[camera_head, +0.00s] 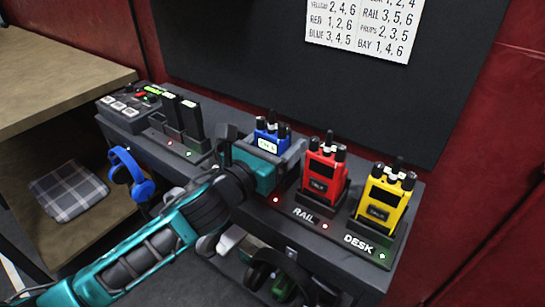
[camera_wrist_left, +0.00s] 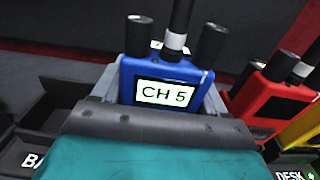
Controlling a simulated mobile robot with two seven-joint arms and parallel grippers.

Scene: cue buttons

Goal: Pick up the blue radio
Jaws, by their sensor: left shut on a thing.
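The blue radio (camera_head: 267,144) stands on the dark shelf top, left of the red radio, mostly hidden behind my left gripper in the head view. In the left wrist view the blue radio (camera_wrist_left: 165,80) is upright, with a lit screen reading "CH 5" and black knobs and an antenna on top. My left gripper (camera_head: 277,154) is shut on the blue radio, with a finger along each side in the wrist view (camera_wrist_left: 160,95). I cannot tell whether its base is still in its charger slot. My right gripper is not in view.
A red radio (camera_head: 323,171) in the RAIL slot and a yellow radio (camera_head: 383,203) in the DESK slot stand close on the right. Dark batteries (camera_head: 190,119) and a button box (camera_head: 132,107) are on the left. Blue headphones (camera_head: 135,180) hang in front. A printed channel sheet (camera_head: 361,25) hangs behind.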

